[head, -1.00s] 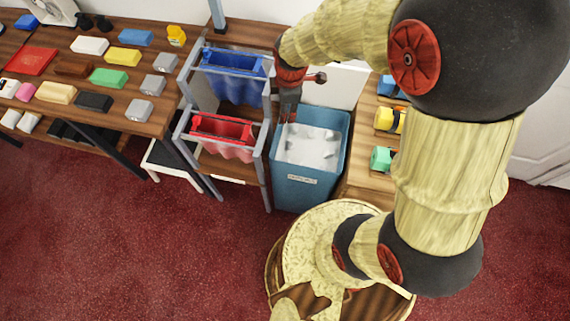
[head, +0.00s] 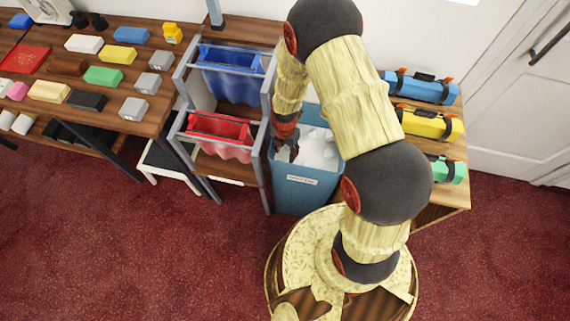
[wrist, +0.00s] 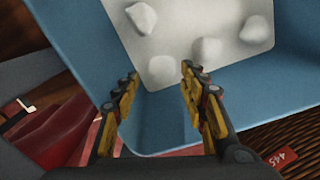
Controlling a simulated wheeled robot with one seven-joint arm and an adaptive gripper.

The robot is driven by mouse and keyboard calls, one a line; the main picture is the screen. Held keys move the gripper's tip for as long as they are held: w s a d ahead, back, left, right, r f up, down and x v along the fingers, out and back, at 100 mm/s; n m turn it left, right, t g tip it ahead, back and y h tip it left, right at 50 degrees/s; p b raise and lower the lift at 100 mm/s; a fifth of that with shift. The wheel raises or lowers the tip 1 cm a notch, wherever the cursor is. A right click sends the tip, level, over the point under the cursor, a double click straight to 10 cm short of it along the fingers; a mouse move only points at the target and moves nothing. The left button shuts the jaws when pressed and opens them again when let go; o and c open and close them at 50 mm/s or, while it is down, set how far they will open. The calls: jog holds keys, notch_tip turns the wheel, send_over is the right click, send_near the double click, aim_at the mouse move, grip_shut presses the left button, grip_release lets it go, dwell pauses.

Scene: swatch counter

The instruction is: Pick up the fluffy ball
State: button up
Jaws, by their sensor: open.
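Several white fluffy balls lie in a blue bin (head: 303,192). In the wrist view, fluffy balls show at the upper left (wrist: 141,18), the middle right (wrist: 206,51) and the far right (wrist: 256,28); another (wrist: 161,69) lies just beyond my fingertips. They rest on a pale floor inside the bin's blue wall (wrist: 165,118). In the head view they make a white patch (head: 318,148), partly hidden by my arm. My gripper (wrist: 160,76) is open and empty, pointing into the bin. In the head view my gripper (head: 287,148) is at the bin's left rim.
Left of the bin stands a grey rack with a blue cloth bin (head: 232,82) and a red cloth bin (head: 218,140). A table (head: 60,120) with coloured blocks is farther left. Right of the bin, a wooden shelf (head: 440,200) holds blue, yellow and green rolls.

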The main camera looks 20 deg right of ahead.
aim_at(286, 159)
notch_tip(286, 159, down, 8)
jog(key=b, duration=0.3)
jog(key=shift+s+d+r, duration=0.1)
jog(key=shift+r, duration=0.05)
jog(key=shift+r, duration=0.1)
jog(key=shift+c, duration=0.3)
jog(key=c, duration=0.4)
